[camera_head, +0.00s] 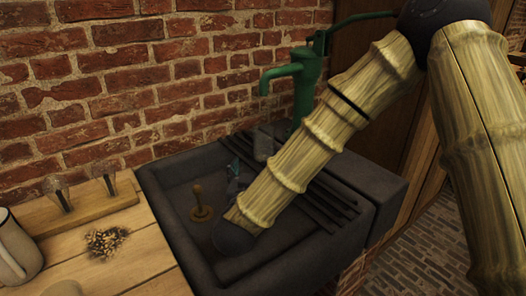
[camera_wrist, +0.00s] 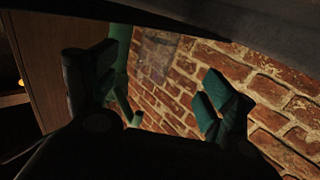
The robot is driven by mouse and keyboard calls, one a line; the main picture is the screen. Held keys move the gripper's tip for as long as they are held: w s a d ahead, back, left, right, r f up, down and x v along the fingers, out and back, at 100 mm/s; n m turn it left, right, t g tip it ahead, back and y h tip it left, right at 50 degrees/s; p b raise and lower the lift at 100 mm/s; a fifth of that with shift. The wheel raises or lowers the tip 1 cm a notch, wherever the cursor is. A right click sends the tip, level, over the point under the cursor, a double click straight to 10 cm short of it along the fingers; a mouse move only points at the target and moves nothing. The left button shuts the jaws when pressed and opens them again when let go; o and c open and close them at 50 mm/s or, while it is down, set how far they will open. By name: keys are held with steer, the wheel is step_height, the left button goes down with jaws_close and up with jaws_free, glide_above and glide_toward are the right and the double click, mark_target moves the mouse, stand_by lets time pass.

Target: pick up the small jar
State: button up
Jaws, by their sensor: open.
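A clear, faint glass shape, probably a jar, stands at the back of the dark sink (camera_head: 265,146), close to the foot of the green pump, partly behind my arm. A pale see-through patch in the wrist view (camera_wrist: 156,52) may be the same glass. I cannot tell whether it is the small jar. My gripper (camera_head: 235,172) is low over the sink, mostly hidden by my arm in the head view. In the wrist view its two teal fingers (camera_wrist: 160,88) are wide apart, with no object clearly between them.
A green hand pump (camera_head: 305,85) rises behind the sink (camera_head: 165,190) against a brick wall. A wooden plug-like piece (camera_head: 200,205) stands in the basin. The wooden counter at left holds a mug (camera_head: 15,250), a rack (camera_head: 85,208) and a seed-like pile (camera_head: 105,242).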

mark_target(262, 142)
steer(key=w, duration=0.3)
steer(key=w+d, duration=0.1)
steer(key=w, duration=0.2)
steer(key=w+d, duration=0.1)
steer(key=w, duration=0.3)
steer(key=shift+w+r, duration=0.1)
steer(key=shift+r, duration=0.05)
steer(key=c, duration=1.3)
steer(key=shift+r, duration=0.15)
steer(key=shift+c, duration=0.2)
steer(key=shift+r, duration=1.3)
steer(key=shift+s+d+r, duration=0.35)
steer(key=shift+s+d, duration=0.55)
steer(key=shift+s, duration=1.6)
steer(key=shift+s+d+r, duration=0.35)
steer(key=shift+s+d, duration=0.6)
steer(key=shift+s, duration=1.55)
steer(key=shift+s+d+r, duration=0.35)
steer(key=shift+s+d, duration=0.55)
steer(key=shift+s, duration=1.6)
